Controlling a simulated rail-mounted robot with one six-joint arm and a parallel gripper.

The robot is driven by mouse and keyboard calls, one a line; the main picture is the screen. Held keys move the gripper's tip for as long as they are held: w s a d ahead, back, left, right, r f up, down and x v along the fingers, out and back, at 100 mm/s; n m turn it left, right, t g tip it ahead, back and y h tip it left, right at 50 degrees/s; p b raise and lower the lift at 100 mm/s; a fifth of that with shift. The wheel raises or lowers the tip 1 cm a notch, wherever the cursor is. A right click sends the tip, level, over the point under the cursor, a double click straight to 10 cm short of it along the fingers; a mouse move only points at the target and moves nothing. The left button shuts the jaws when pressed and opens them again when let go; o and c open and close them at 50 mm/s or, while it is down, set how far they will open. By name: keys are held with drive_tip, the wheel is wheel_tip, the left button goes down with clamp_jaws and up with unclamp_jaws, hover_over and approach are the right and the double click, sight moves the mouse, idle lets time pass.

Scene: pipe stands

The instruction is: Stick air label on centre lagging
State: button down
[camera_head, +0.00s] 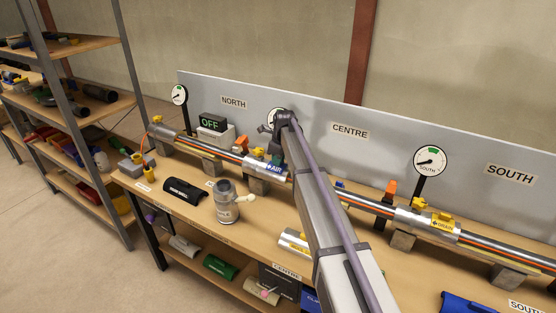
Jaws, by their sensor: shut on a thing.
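The blue air label (274,168) shows white lettering and lies against the front of the silver centre lagging (250,164), below the centre gauge. My gripper (277,157) is small and dark here, at the label's upper edge, and is shut on it. I cannot tell whether the label touches the lagging all along. My arm crosses the picture from the lower middle and hides the pipe to the right of the label, part of the centre gauge (275,113) and part of the bench.
A grey can (226,203) with a brush and a black half-shell (184,190) stand on the bench in front. An OFF sign (212,123), orange valve handles and pipe blocks stand near the pipe.

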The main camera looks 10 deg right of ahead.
sight(282, 166)
drive_tip(key=c, duration=1.1)
unclamp_jaws()
drive_tip(key=shift+r, duration=0.1)
wheel_tip(282, 166, up, 10)
drive_tip(key=s+d+p, duration=0.1)
drive_tip(key=p, duration=0.9)
drive_tip(key=shift+r+p, duration=0.2)
drive_tip(key=shift+p, duration=0.1)
drive_tip(key=s+f+n+b, duration=0.3)
drive_tip(key=s+n, duration=1)
drive_tip(key=s, duration=0.8)
drive_tip(key=s+a+f+n+g+h+b, duration=0.1)
drive_tip(key=s+f+n+b, duration=0.1)
drive_tip(key=s+n, duration=1.1)
drive_tip(key=s+f, duration=0.1)
drive_tip(key=s, duration=0.7)
drive_tip(key=shift+b, duration=0.4)
